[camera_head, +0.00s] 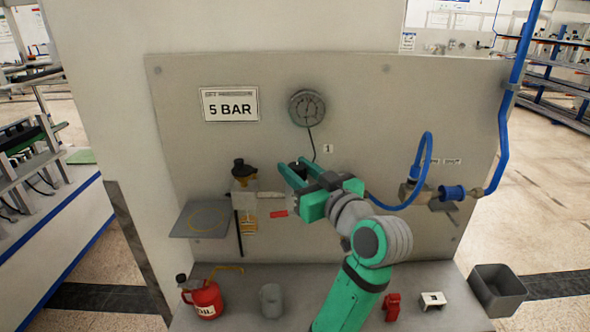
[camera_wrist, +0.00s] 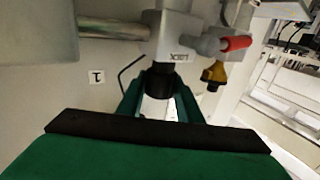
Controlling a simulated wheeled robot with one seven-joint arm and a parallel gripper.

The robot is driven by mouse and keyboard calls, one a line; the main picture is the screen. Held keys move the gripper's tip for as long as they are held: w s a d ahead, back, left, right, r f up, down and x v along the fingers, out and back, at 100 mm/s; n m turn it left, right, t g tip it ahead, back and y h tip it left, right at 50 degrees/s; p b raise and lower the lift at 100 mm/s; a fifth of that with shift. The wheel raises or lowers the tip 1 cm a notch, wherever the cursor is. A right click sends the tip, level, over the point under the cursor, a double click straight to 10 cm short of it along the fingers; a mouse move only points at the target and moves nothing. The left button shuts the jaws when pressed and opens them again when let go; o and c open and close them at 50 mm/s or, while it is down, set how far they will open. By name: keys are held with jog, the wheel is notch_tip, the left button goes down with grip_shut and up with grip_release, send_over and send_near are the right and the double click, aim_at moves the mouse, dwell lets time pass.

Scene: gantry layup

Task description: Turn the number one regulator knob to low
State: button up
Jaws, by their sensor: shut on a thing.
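The number one regulator knob is a black cylinder (camera_wrist: 158,83) below a grey metal body marked LOCK in the wrist view. A small plate with a 1 (camera_wrist: 96,77) is on the panel beside it. In the camera_head view the knob's dark top (camera_head: 302,163) shows at my green fingers, below the round gauge (camera_head: 307,108) and left of the 1 plate (camera_head: 327,148). My gripper (camera_head: 291,172) is shut on the knob, one finger on each side; the fingers also show in the wrist view (camera_wrist: 159,98). I cannot read the knob's setting.
A black-topped filter unit (camera_head: 244,180) and small shelf (camera_head: 200,219) are left of my gripper. A blue hose (camera_head: 426,150) and valve fittings (camera_head: 410,192) are at right. Below, the bench holds a red oil can (camera_head: 207,299) and a grey mug (camera_head: 271,301).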

jog(key=n+g+y, duration=0.4)
jog(key=y, duration=0.1)
jog(key=shift+d+n+g, duration=0.15)
jog(key=shift+n+g, duration=0.15)
jog(key=shift+g, duration=0.1)
jog(key=n+g+y, duration=0.1)
jog(key=n+g, duration=0.1)
jog(key=n+g+y, duration=0.2)
jog(key=g, duration=0.1)
jog(key=shift+w+g, duration=0.1)
jog(key=shift+g, duration=0.2)
jog(key=shift+a+n+g+y, duration=0.3)
jog(key=shift+a+n+g, duration=0.1)
jog(key=shift+g, duration=0.2)
jog(key=shift+d, duration=0.3)
jog(key=o, duration=1)
jog(key=shift+o, duration=0.2)
jog(key=shift+d, duration=0.15)
jog(key=v, duration=0.7)
